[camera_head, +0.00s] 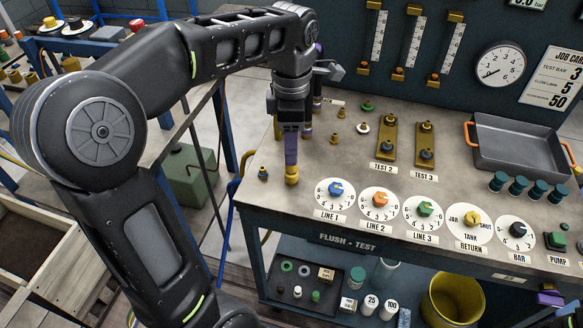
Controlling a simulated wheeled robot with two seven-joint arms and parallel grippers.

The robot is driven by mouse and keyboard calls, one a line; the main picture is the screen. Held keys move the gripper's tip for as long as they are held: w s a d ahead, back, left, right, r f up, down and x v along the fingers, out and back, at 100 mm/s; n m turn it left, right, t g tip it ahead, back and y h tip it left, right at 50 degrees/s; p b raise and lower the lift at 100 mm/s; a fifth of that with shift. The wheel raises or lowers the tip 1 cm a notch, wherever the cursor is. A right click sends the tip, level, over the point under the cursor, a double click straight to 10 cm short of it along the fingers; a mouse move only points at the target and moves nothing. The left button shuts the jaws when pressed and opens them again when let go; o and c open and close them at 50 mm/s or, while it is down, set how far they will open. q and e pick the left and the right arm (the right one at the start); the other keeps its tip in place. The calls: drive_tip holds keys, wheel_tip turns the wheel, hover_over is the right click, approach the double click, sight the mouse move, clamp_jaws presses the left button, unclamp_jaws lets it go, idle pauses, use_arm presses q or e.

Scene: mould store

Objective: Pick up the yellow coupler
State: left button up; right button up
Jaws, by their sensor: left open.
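The yellow coupler (292,176) stands on the bench top close to its front left edge, left of the LINE 1 dial. My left gripper (291,158) points down directly above it, with its purple fingertips at the coupler's top. The jaws are open. From this angle the fingers overlap, so I cannot tell whether they are around the coupler or just over it. The coupler's upper part is partly hidden by the fingers. A purple-tipped part at the lower right edge looks like my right gripper (549,299); it is mostly cut off.
The LINE 1 dial (335,190) is close on the right. Yellow TEST 2 (386,151) and TEST 3 plates lie farther back. A grey tray (520,164) with orange handles sits at the right.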

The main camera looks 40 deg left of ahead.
sight(291, 168)
use_arm(q)
drive_tip(key=shift+f, duration=1.3)
drive_tip(key=shift+f, duration=2.65)
drive_tip(key=shift+s, duration=0.1)
clamp_jaws()
